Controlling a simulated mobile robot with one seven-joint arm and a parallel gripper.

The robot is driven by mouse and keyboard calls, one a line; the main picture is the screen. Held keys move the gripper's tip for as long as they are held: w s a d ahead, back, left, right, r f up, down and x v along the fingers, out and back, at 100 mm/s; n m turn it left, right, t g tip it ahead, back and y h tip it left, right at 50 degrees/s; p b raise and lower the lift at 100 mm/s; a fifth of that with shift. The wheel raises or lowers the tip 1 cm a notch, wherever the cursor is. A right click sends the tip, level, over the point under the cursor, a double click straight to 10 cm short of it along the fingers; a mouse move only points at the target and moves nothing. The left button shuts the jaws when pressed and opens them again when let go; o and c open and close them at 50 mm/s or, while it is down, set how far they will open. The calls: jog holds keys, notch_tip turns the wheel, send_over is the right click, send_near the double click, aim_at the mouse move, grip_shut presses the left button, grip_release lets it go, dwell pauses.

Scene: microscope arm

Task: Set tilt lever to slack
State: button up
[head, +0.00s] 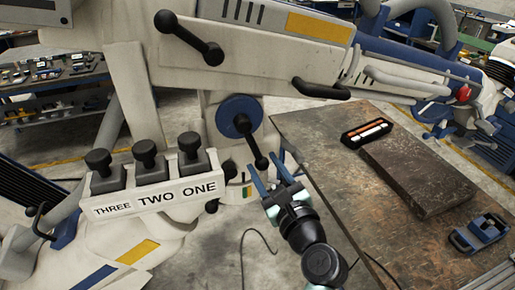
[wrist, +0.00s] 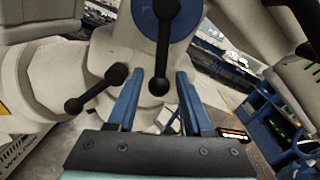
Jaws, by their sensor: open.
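A black lever with a ball knob (head: 248,138) hangs from a blue round hub (head: 232,105) on the pale microscope arm, pointing down and slightly right. In the wrist view this lever (wrist: 162,45) hangs down from the blue hub, its knob appearing between my fingertips. My gripper (head: 268,164) is open, with blue fingers pointing up at the lever's knob; it also shows in the wrist view (wrist: 159,78). I cannot tell whether the fingers touch the knob. A second black ball-ended lever (wrist: 95,90) sits lower left in the wrist view. No label naming the tilt lever is readable.
Another black lever (head: 190,38) is higher on the arm. Three black knobs stand on a block labelled THREE, TWO, ONE (head: 158,196) at left. A worn table (head: 345,190) at right bears a dark slab (head: 420,170), a black tray (head: 367,132) and a blue device (head: 479,234).

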aim_at(259, 157)
jog(key=shift+p+x, duration=0.35)
jog(key=shift+x, duration=2)
grip_shut()
